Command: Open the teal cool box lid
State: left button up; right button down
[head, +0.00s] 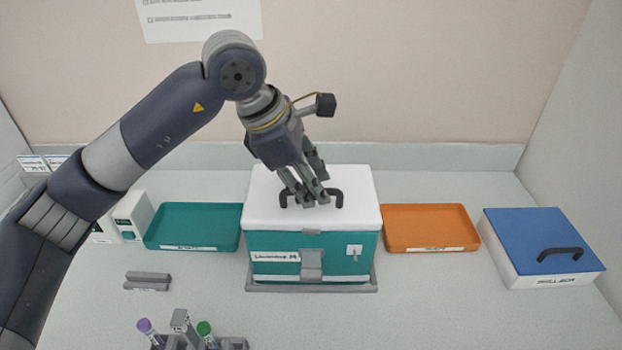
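The teal cool box (275,262) stands at the middle of the bench with its white lid (355,190) down and shut. A dark handle (340,195) is on top of the lid, and a grey latch (312,264) is on the front. My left gripper (314,201) is over the lid, fingers pointing down at the middle of the handle. The fingers hide that part of the handle, so I cannot tell whether they grip it. My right gripper is not in view.
A teal tray (195,225) lies left of the box and an orange tray (430,227) right of it. A blue-lidded white box (540,245) stands far right. In front are a rack with capped tubes (185,330) and grey bars (147,280). The front right bench is clear.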

pick_arm(q)
grip_shut()
jog(key=shift+w+r, duration=0.1)
jog(key=w+r, duration=0.5)
jog(key=w, duration=0.1)
jog(key=shift+w+r+p, duration=0.2)
jog(key=shift+r+p, duration=0.1)
jog(key=shift+r, duration=0.1)
dwell(0.5)
